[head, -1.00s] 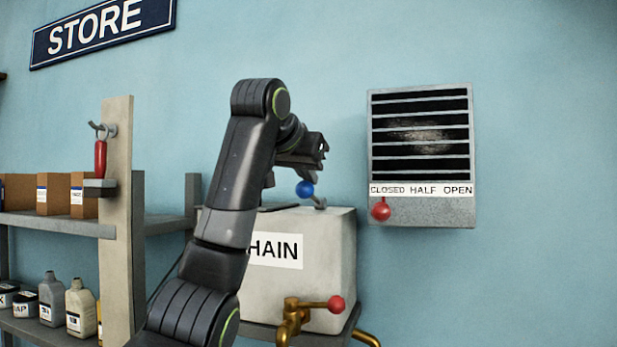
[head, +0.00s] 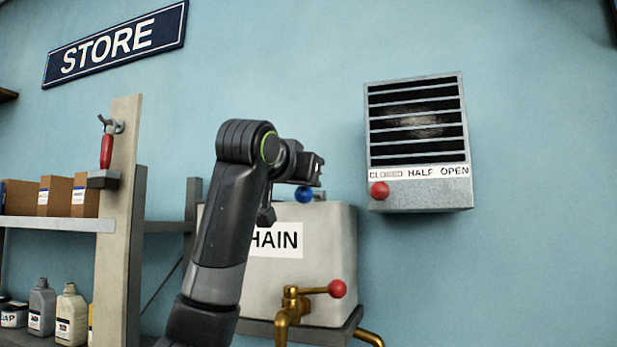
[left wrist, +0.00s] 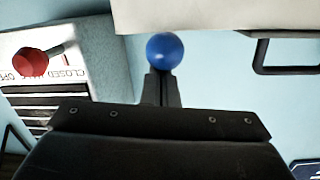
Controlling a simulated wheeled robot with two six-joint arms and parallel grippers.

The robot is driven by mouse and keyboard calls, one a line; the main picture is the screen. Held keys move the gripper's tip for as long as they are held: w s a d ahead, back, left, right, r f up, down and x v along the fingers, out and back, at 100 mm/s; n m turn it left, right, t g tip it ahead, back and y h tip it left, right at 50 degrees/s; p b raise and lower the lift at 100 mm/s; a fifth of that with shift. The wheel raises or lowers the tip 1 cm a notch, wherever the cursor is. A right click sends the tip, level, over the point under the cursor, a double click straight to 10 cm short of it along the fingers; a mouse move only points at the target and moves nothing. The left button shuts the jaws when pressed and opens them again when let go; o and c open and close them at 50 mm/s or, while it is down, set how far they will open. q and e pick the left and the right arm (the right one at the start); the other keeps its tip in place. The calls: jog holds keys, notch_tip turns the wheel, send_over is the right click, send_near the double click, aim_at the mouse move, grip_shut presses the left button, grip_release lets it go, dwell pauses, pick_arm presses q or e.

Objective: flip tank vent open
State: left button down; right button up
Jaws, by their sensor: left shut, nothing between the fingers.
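The tank (head: 330,240) is a pale box with a partly hidden label reading "HAIN". A blue ball knob (head: 304,194) sits at its top edge, below my left gripper (head: 315,172). In the left wrist view the blue ball (left wrist: 164,50) stands just beyond the tips of my left gripper (left wrist: 161,78), whose fingers are together and hold nothing. I cannot tell whether they touch the ball. The ball's lever is mostly hidden. My right gripper is not in view.
A wall louvre box (head: 418,140) marked closed, half, open has a red knob (head: 379,190) under "closed". A brass tap (head: 290,310) with a red-tipped handle (head: 337,288) is at the tank's front. A shelf post (head: 120,220) stands left.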

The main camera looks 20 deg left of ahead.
aim_at(314, 216)
pick_arm(q)
notch_tip(314, 216, down, 6)
jog(key=t+b, duration=0.3)
jog(key=b, duration=0.4)
jog(key=shift+r+b, duration=0.2)
jog(key=shift+b, duration=0.1)
jog(key=shift+w+f+t+b, duration=0.25)
jog(key=shift+f+t+b, duration=0.35)
jog(key=shift+t+b, duration=0.25)
jog(key=shift+w+f+b, duration=0.2)
jog(key=shift+f+b, duration=0.15)
jog(key=shift+f, duration=0.15)
